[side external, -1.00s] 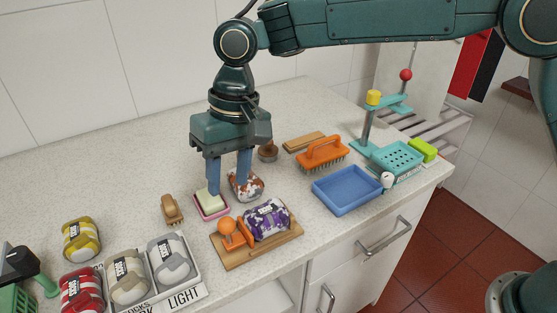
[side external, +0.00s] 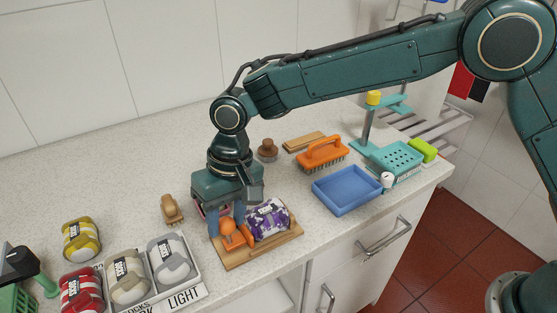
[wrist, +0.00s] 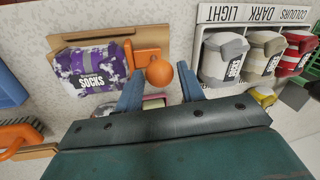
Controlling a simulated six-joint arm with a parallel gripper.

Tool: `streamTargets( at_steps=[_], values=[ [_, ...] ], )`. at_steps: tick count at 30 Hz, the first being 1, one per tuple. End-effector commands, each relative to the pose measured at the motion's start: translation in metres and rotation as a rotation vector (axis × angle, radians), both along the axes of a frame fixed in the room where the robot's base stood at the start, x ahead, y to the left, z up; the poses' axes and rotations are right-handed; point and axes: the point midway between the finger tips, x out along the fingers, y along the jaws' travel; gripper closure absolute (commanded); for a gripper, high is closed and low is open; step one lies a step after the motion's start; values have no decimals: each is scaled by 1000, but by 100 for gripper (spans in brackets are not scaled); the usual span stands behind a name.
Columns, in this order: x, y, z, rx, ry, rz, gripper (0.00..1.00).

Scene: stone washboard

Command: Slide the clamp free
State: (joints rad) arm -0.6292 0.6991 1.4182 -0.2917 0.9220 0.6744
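The orange clamp (side external: 246,235) stands on a wooden board (side external: 262,252), against the left side of a purple-and-white sock bundle (side external: 268,218). Its round orange knob (side external: 229,226) faces left, away from the bundle. The wrist view shows the knob (wrist: 160,73), the clamp plate (wrist: 129,56) and the sock bundle (wrist: 90,78). My gripper (side external: 227,228) is low over the knob end of the board. Its two blue fingers are apart, one on each side of the knob. I cannot tell whether either finger touches it.
A tray of rolled socks (side external: 187,297) stands at the left front, with a yellow bundle (side external: 81,240) behind it. A blue tray (side external: 346,190), an orange brush (side external: 323,155) and a teal stand (side external: 367,130) are to the right. A pink soap dish (side external: 197,209) is partly hidden behind my gripper.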

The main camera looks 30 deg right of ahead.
Motion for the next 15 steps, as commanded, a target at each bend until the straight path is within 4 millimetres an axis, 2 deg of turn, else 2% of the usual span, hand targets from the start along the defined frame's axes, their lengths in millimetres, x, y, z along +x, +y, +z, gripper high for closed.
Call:
streamTargets(
  at_steps=[2,8,15],
  values=[
    [0,0,0,0,0,0,61],
    [0,0,0,0,0,0,98],
    [0,5,0,1,0,1,100]
  ],
)
